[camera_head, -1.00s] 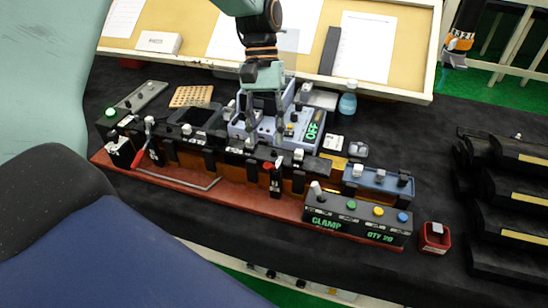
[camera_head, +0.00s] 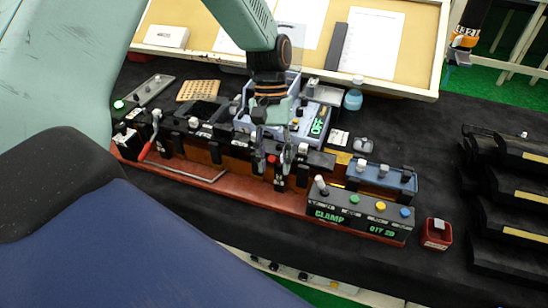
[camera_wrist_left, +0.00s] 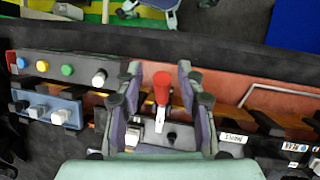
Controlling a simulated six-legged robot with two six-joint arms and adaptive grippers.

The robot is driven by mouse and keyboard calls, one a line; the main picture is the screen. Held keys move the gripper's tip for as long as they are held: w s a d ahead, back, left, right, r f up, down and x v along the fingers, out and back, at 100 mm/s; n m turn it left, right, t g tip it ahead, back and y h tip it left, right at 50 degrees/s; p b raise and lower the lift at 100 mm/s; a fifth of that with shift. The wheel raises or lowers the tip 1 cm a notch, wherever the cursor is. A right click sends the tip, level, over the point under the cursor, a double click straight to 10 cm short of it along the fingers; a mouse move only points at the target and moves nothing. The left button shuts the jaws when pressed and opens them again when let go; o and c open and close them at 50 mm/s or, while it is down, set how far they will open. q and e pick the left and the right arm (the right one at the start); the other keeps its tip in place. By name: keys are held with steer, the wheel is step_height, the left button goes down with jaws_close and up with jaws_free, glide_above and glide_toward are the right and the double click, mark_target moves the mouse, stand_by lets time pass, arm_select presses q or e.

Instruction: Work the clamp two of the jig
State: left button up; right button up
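The jig is a long red base (camera_head: 238,188) with a row of black clamps and dark blocks along it. A clamp lever with a red tip (camera_head: 271,159) stands near its middle. My left gripper (camera_head: 273,140) is right above and around this lever. In the left wrist view the red lever tip (camera_wrist_left: 162,82) stands between the two fingers of the open gripper (camera_wrist_left: 160,95), with gaps on both sides. Another red-handled clamp lever (camera_head: 146,149) sits at the jig's left end, tilted. The control box (camera_head: 358,215) reads "CLAMP" and "QTY 20".
A blue-grey device (camera_head: 318,122) with a green "OFF" display stands behind the jig. A blue switch block (camera_head: 381,178) is behind the control box, and a small red box (camera_head: 437,235) to its right. Black bins (camera_head: 500,215) stand at the far right.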

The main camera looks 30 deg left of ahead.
arm_select(q)
steer(key=shift+c, duration=1.1)
steer(key=shift+w+a+f, duration=0.15)
steer(key=shift+w+a, duration=0.05)
steer(key=shift+a, duration=0.1)
steer(key=c, duration=0.3)
steer(key=shift+d, duration=0.15)
jaws_close()
